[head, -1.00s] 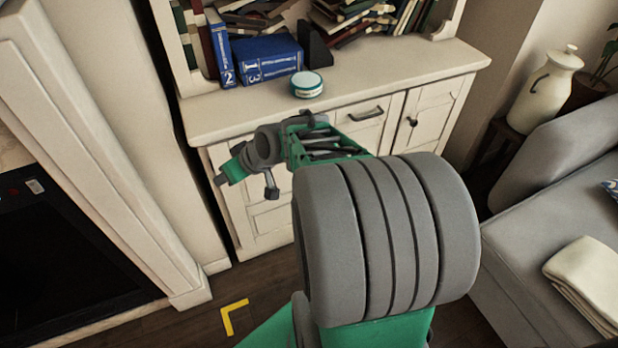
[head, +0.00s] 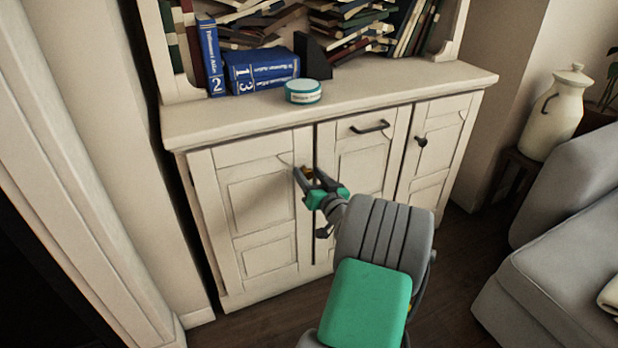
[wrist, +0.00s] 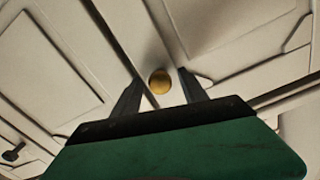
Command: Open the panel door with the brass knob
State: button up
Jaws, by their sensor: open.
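The cream panel door (head: 262,205) is the left door of a cabinet, with a dark vertical line along its right edge. Its round brass knob (wrist: 159,81) shows in the wrist view, and a bit of it shows in the head view (head: 308,172), mostly hidden by my gripper. My gripper (head: 305,176) is at the door's upper right edge. In the wrist view my gripper (wrist: 160,79) is open, with one finger on each side of the knob and a visible gap beside it. I cannot tell how deep the knob sits between the fingers.
A round tin (head: 303,91) and blue books (head: 262,70) stand on the cabinet top. A grey sofa (head: 560,260) is at the right.

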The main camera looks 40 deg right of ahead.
jog(key=shift+w+d, duration=0.1)
jog(key=shift+w, duration=0.2)
jog(key=shift+c, duration=0.3)
grip_shut()
dwell(0.9)
